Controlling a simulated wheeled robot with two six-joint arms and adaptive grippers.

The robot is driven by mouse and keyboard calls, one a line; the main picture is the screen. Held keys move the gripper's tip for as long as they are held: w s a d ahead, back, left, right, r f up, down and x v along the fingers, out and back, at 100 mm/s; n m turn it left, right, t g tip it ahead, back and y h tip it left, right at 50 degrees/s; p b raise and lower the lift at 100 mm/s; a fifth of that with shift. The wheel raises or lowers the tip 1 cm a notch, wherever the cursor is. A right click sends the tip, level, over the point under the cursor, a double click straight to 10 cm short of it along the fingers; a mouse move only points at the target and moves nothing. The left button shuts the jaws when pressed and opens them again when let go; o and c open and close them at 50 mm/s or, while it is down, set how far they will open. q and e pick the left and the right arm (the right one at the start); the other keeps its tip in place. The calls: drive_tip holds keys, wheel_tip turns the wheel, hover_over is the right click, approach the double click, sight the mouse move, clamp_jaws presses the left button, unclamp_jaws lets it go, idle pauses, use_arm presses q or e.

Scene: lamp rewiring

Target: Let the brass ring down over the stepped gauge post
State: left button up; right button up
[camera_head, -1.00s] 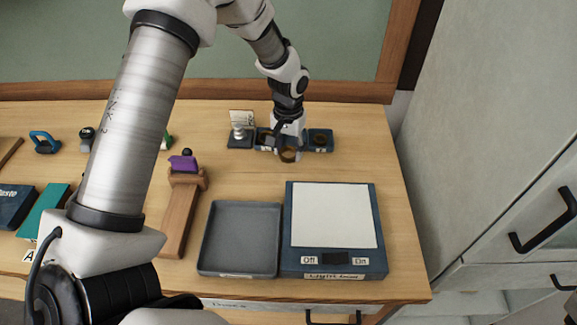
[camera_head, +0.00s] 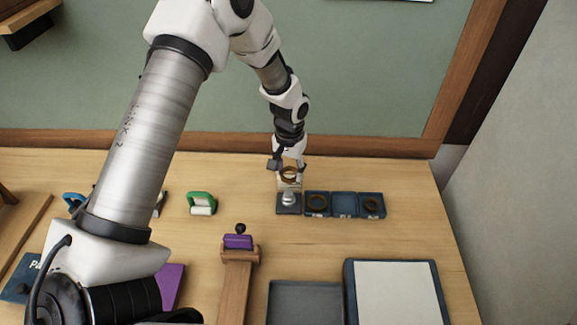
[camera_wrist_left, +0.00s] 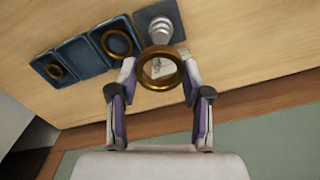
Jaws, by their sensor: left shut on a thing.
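My left gripper (camera_head: 288,168) is shut on a brass ring (camera_head: 289,175), held roughly level. The ring (camera_wrist_left: 143,80) also shows between both fingertips in the left wrist view. The stepped gauge post (camera_head: 289,198) is pale metal and stands upright on a dark square base (camera_head: 283,209). In the head view the ring is just above the post and apart from it. In the left wrist view the post (camera_wrist_left: 160,28) shows beyond the ring's far rim, not through its opening. How far the ring is above the post top is hard to tell. My right gripper is not in view.
A blue tray (camera_head: 343,204) beside the post base has a brass ring (camera_head: 326,202) in its left compartment, an empty middle one and a smaller ring (camera_head: 371,205) at right. A label card (camera_head: 290,183) stands behind the post. A green-handled object (camera_head: 202,200) lies left, with clear table between.

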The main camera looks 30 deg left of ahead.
sight(289, 192)
use_arm(q)
drive_tip(key=shift+s+a+f+b, duration=0.15)
drive_tip(key=shift+s+f+b, duration=0.05)
drive_tip(key=shift+f+b, duration=0.6)
drive_tip(key=f+b, duration=0.2)
drive_tip(key=f, duration=0.1)
drive_tip(key=shift+d, duration=0.2)
drive_tip(key=shift+a+f+b, duration=0.1)
drive_tip(key=shift+f+b, duration=0.2)
drive_tip(key=shift+f, duration=0.4)
drive_tip(key=shift+r, duration=0.1)
drive_tip(key=shift+p, duration=0.45)
drive_tip(key=shift+f, duration=0.8)
idle(0.7)
